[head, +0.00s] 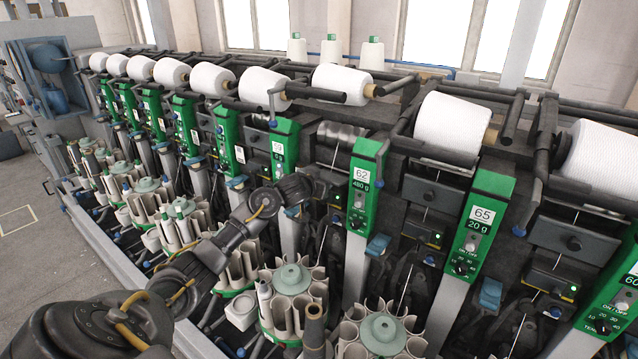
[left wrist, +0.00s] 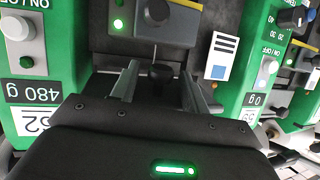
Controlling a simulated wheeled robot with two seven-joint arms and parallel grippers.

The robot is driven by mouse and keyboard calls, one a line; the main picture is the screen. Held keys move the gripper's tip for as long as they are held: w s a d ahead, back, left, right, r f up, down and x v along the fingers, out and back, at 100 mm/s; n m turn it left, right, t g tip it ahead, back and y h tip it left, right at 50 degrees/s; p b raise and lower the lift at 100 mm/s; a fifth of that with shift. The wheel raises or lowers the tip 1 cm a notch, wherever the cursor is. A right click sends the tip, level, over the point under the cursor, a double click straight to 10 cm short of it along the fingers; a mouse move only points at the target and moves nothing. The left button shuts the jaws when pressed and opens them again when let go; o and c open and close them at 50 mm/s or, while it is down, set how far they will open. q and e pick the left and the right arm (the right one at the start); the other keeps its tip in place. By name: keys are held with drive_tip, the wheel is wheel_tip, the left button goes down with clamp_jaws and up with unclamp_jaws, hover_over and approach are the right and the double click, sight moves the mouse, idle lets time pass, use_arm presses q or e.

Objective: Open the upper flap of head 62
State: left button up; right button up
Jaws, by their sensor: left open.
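The green panel of head 62 (head: 361,182), marked 480 g, stands right of the middle in the head view. It shows upside down at the left of the left wrist view (left wrist: 28,85). The dark upper flap of head 62 (head: 328,177) is just left of that panel, partly hidden by my gripper. My left gripper (head: 306,188) is at the flap; its fingers (left wrist: 160,92) are open. The flap's dark knob (left wrist: 160,73) shows between them, with gaps on both sides; contact is not visible. My right gripper is not in view.
Head 65's panel (head: 483,214) stands to the right. White yarn cones (head: 342,82) lie along the top. Bobbin magazines (head: 291,280) stand below my left arm. In the wrist view, a lower unit with a yellow plate (left wrist: 180,22) and a green light lies beyond the knob.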

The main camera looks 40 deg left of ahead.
use_arm(q)
drive_tip(key=v, duration=1.1)
drive_tip(key=shift+f, duration=0.2)
